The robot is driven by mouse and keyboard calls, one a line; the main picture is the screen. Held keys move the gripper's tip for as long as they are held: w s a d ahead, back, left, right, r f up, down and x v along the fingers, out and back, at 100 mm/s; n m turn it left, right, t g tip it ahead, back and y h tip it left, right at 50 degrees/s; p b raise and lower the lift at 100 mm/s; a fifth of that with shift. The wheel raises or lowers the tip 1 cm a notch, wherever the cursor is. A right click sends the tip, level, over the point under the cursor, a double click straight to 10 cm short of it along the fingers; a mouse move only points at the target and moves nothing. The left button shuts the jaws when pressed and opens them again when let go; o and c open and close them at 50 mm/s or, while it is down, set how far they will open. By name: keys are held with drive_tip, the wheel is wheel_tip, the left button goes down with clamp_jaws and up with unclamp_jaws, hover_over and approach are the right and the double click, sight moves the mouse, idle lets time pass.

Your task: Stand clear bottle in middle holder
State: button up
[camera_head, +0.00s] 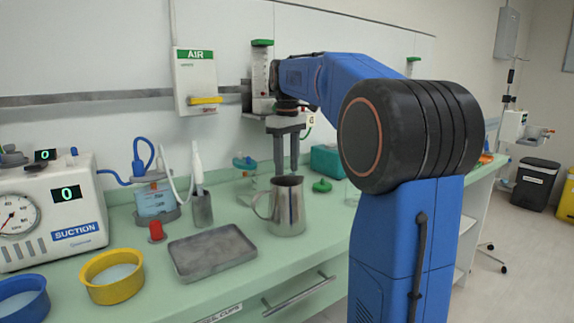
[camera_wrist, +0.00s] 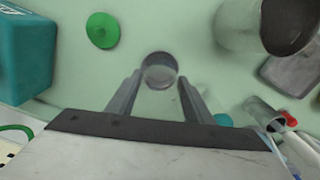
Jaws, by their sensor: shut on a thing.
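My gripper (camera_wrist: 160,82) points down over the green counter, with its two fingers on either side of a clear round bottle (camera_wrist: 160,68). The bottle shows end-on between the fingertips in the wrist view, and the jaws are shut on it. In the head view my gripper (camera_head: 286,168) hangs above and behind the metal jug (camera_head: 287,208). The bottle is too faint there to make out its lower end. A metal cup (camera_head: 202,209) with a white wand in it stands left of the jug. I cannot tell which fitting is the middle holder.
A grey tray (camera_head: 212,252) lies in front of the cup. A green knob-like cap (camera_head: 322,186) and a teal box (camera_head: 326,160) are right of my gripper. The suction unit (camera_head: 50,212), a blue-liquid jar (camera_head: 155,200) and yellow bowl (camera_head: 112,275) fill the left.

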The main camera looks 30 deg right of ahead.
sight(287, 173)
drive_tip(key=shift+f, duration=1.55)
idle(1.4)
drive_tip(key=o, duration=1.2)
drive_tip(key=shift+r, duration=3.5)
drive_tip(key=shift+s, duration=0.1)
